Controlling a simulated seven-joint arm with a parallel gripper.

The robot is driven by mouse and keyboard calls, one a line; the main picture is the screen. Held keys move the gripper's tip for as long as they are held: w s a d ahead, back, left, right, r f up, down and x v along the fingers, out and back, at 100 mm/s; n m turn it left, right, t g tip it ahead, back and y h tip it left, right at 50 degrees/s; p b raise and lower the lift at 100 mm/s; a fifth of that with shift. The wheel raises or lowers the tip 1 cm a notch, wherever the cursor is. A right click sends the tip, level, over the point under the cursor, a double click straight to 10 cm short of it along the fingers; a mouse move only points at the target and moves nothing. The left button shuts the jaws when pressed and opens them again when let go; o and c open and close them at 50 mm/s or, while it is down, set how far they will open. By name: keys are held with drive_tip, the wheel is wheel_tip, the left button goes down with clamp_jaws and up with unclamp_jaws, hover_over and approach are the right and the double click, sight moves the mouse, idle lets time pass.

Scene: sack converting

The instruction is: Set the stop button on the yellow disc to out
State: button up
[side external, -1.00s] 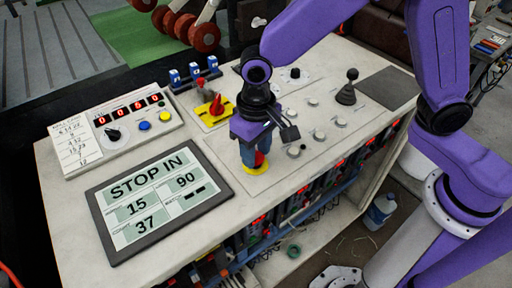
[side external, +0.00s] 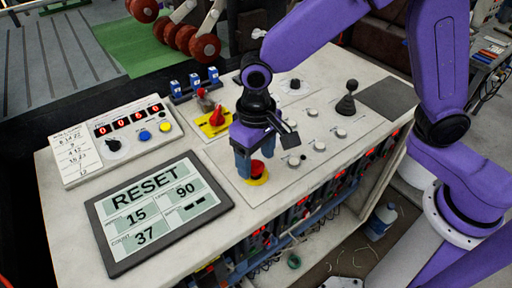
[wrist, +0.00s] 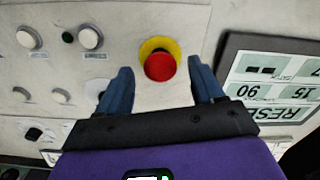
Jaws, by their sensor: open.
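The red stop button (wrist: 160,66) sits on its yellow disc (wrist: 147,46) on the panel. In the side view the button (side external: 258,167) and the disc (side external: 257,180) show just below my gripper. My gripper (side external: 256,172) points down over the button with its blue fingers apart. In the wrist view my gripper (wrist: 163,82) is open, one finger either side of the button, with nothing visibly held. I cannot tell whether the fingers touch the button. The display (side external: 158,214) reads RESET, with 15, 90 and 37 below.
A red switch on a yellow plate (side external: 222,125) stands behind my gripper. Several white buttons (side external: 312,113) and a black joystick (side external: 346,104) are to the right. A counter box (side external: 110,138) with red digits is at the left. The panel's front edge is close by.

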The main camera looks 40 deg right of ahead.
sight(256, 165)
wheel_tip(256, 165, up, 18)
drive_tip(key=shift+f, duration=0.25)
idle(0.5)
drive_tip(key=s+d+f+n, duration=0.5)
drive_tip(key=s+d, duration=0.4)
drive_tip(key=d, duration=0.2)
drive_tip(key=s+d+f+n, duration=0.5)
drive_tip(key=s+d+f, duration=0.1)
drive_tip(key=s+d, duration=0.3)
drive_tip(key=shift+d+f, duration=0.4)
drive_tip(key=shift+d, duration=0.45)
idle(2.1)
